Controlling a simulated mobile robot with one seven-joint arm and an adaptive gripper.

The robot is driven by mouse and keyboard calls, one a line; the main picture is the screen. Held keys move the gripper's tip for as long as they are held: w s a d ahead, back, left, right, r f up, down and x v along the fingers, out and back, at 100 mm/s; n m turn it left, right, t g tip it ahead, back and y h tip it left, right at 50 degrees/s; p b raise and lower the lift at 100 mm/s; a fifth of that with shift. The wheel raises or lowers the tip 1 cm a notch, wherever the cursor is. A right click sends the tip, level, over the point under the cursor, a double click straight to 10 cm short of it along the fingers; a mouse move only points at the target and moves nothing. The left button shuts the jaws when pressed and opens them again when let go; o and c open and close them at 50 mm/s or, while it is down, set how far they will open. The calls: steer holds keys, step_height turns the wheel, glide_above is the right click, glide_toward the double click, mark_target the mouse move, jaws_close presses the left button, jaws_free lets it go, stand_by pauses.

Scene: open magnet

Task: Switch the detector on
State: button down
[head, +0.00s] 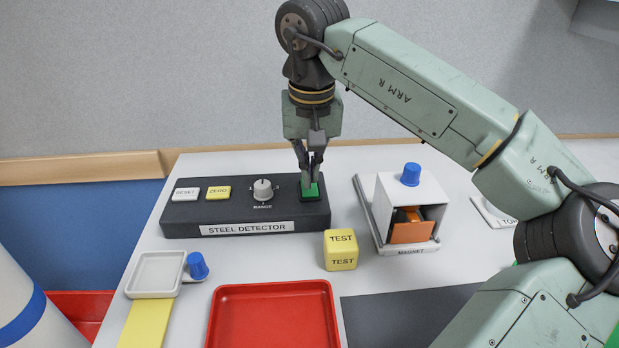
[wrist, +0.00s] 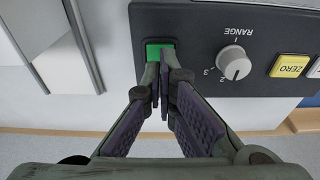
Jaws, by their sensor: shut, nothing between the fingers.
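The steel detector (head: 245,222) is a dark box on the white table, with a white label on its front. A green button (head: 310,193) sits at the right end of its top; it also shows in the wrist view (wrist: 155,51). My gripper (head: 308,180) points down at the green button, shut and empty. In the wrist view my gripper's fingertips (wrist: 160,75) overlap the button's edge. I cannot tell whether they touch it or whether it is pressed. The button's near part in the wrist view is hidden by the fingers.
On the detector are a range knob (head: 262,190), a yellow ZERO button (head: 218,192) and a white RESET button (head: 186,194). A yellow TEST cube (head: 341,250), a magnet housing (head: 450,206) and a red tray (head: 272,288) stand nearby. A small white tray (head: 155,274) is at left.

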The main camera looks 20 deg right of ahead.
mark_target(310, 192)
steer(key=shift+r+p, duration=1.8)
steer(key=shift+r, duration=0.65)
steer(key=shift+f, duration=0.1)
